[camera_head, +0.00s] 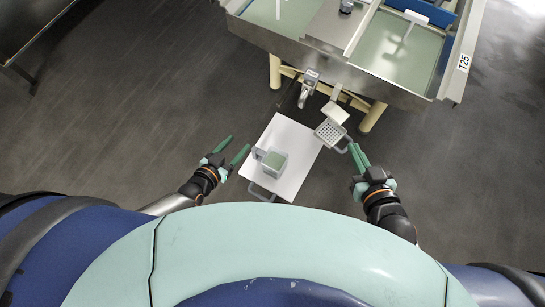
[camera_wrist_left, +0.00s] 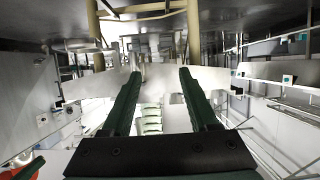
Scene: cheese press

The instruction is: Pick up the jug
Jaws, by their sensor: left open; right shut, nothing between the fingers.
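A small squarish grey container with greenish contents and a handle on its left side, which looks like the jug (camera_head: 274,165), stands on a white tabletop (camera_head: 293,138) in the head view. My left gripper (camera_head: 240,142) is open and empty to the left of the jug, apart from it. In the left wrist view its two green fingers (camera_wrist_left: 160,73) are spread with nothing held between them. I cannot make out the jug there. My right gripper (camera_head: 353,145) is shut and empty, right of the tabletop.
A perforated grey box (camera_head: 330,132) and a white piece (camera_head: 336,112) are at the tabletop's right edge. A large steel vat (camera_head: 322,52) on beige legs (camera_head: 373,117) stands beyond, with an outlet valve (camera_head: 309,84). Dark floor (camera_head: 140,90) to the left is clear.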

